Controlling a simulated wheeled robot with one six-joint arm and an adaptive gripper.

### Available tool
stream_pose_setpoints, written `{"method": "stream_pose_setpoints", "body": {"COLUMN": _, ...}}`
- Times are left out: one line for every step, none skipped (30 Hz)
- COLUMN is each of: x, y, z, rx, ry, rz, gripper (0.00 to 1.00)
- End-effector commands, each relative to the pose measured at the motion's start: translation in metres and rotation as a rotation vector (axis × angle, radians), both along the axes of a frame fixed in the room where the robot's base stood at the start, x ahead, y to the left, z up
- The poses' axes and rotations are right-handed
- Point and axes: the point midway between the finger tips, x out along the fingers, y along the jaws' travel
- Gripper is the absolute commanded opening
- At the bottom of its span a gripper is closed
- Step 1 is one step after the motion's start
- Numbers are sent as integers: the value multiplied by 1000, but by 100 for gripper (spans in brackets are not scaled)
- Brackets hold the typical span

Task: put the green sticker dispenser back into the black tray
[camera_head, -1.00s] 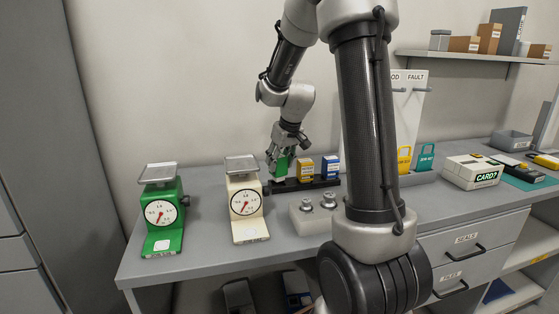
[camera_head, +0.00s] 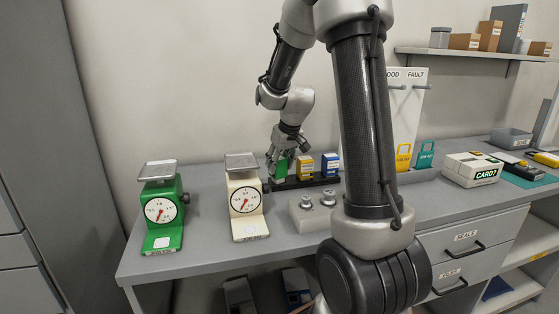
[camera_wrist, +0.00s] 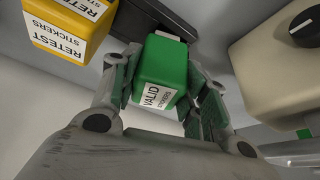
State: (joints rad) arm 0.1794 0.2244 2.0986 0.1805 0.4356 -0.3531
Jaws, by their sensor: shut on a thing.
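The green sticker dispenser (camera_head: 281,170), labelled VALID STICKERS in the wrist view (camera_wrist: 163,68), is between the fingers of my gripper (camera_head: 278,160). My gripper also shows in the wrist view (camera_wrist: 165,95), its fingers closed on the dispenser's two sides. The black tray (camera_head: 312,182) lies on the table and holds a yellow dispenser (camera_head: 305,168) and a blue one (camera_head: 330,165). The green dispenser is at the tray's left end. In the wrist view the black tray (camera_wrist: 160,18) shows behind it. I cannot tell whether its base touches the tray floor.
A cream scale (camera_head: 244,203) stands close to the left of the tray, and a green scale (camera_head: 160,212) farther left. A block with metal weights (camera_head: 313,217) is in front of the tray. A board with tags (camera_head: 408,120) stands to the right.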

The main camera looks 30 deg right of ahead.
Motion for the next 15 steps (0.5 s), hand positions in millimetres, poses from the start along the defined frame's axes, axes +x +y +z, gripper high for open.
{"method": "stream_pose_setpoints", "body": {"x": 0, "y": 0, "z": -1, "rx": 0, "ry": 0, "rz": 0, "gripper": 25}}
{"method": "stream_pose_setpoints", "body": {"x": 0, "y": 0, "z": -2, "rx": 0, "ry": 0, "rz": 0, "gripper": 25}}
{"method": "stream_pose_setpoints", "body": {"x": 0, "y": 0, "z": -3, "rx": 0, "ry": 0, "rz": 0, "gripper": 25}}
{"method": "stream_pose_setpoints", "body": {"x": 0, "y": 0, "z": -4, "rx": 0, "ry": 0, "rz": 0, "gripper": 25}}
{"method": "stream_pose_setpoints", "body": {"x": 0, "y": 0, "z": -5, "rx": 0, "ry": 0, "rz": 0, "gripper": 25}}
{"method": "stream_pose_setpoints", "body": {"x": 0, "y": 0, "z": -6, "rx": 0, "ry": 0, "rz": 0, "gripper": 25}}
{"method": "stream_pose_setpoints", "body": {"x": 0, "y": 0, "z": -7, "rx": 0, "ry": 0, "rz": 0, "gripper": 25}}
{"method": "stream_pose_setpoints", "body": {"x": 0, "y": 0, "z": -8, "rx": 0, "ry": 0, "rz": 0, "gripper": 25}}
{"method": "stream_pose_setpoints", "body": {"x": 0, "y": 0, "z": -9, "rx": 0, "ry": 0, "rz": -1, "gripper": 25}}
{"method": "stream_pose_setpoints", "body": {"x": 0, "y": 0, "z": -10, "rx": 0, "ry": 0, "rz": -1, "gripper": 25}}
{"method": "stream_pose_setpoints", "body": {"x": 0, "y": 0, "z": -10, "rx": -1, "ry": 0, "rz": -1, "gripper": 25}}
{"method": "stream_pose_setpoints", "body": {"x": 0, "y": 0, "z": -11, "rx": -1, "ry": -1, "rz": -1, "gripper": 25}}
{"method": "stream_pose_setpoints", "body": {"x": 0, "y": 0, "z": -11, "rx": -1, "ry": -1, "rz": -1, "gripper": 25}}
{"method": "stream_pose_setpoints", "body": {"x": 0, "y": 0, "z": -11, "rx": -1, "ry": -1, "rz": -1, "gripper": 25}}
{"method": "stream_pose_setpoints", "body": {"x": 0, "y": 0, "z": -11, "rx": -1, "ry": -1, "rz": -1, "gripper": 25}}
